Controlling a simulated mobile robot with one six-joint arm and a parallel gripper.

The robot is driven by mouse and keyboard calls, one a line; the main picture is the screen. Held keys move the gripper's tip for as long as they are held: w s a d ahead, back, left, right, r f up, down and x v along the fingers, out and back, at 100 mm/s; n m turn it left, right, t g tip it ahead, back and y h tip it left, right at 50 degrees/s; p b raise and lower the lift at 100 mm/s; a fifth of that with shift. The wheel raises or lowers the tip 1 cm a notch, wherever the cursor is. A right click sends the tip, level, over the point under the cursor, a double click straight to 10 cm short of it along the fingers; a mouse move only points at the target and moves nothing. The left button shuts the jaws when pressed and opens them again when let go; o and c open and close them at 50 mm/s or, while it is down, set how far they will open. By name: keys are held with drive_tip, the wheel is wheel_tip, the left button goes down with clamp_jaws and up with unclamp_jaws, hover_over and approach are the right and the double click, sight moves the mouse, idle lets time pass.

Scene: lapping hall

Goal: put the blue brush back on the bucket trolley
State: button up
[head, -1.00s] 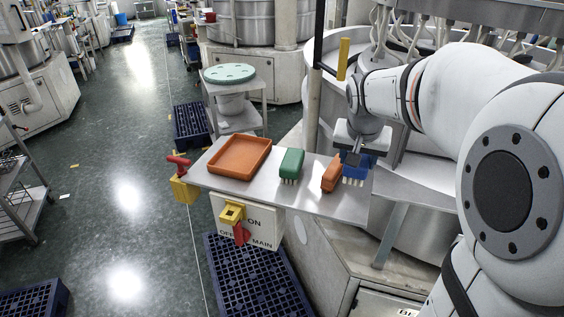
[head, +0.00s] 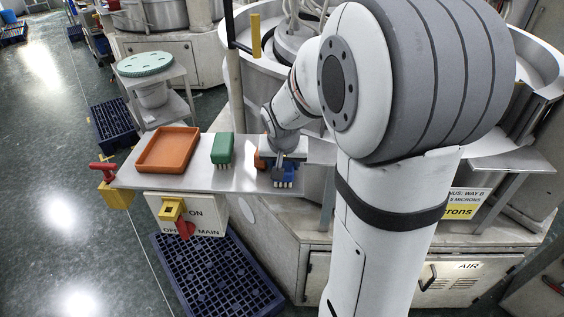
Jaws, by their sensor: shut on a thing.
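My gripper (head: 280,163) points down over the right part of the grey metal shelf and is shut on the blue brush (head: 287,174). Its pale bristles face down. I cannot tell whether they touch the shelf or hang just above it. An orange brush (head: 259,160) is right behind and left of it, mostly hidden by my gripper. A green brush (head: 222,149) lies further left. A grey trolley (head: 177,73) stands beyond the shelf at the back left, with a pale bucket (head: 152,97) on it and a teal perforated disc (head: 145,64) on top.
An orange tray (head: 168,150) sits on the shelf's left half. Dark blue crates stand on the floor below the shelf (head: 215,275) and beside the trolley (head: 112,126). Floor at left is open.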

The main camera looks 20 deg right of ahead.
drive_tip(key=shift+f, duration=0.2)
drive_tip(key=o, duration=0.8)
drive_tip(key=shift+o, duration=0.2)
drive_tip(key=shift+r, duration=0.15)
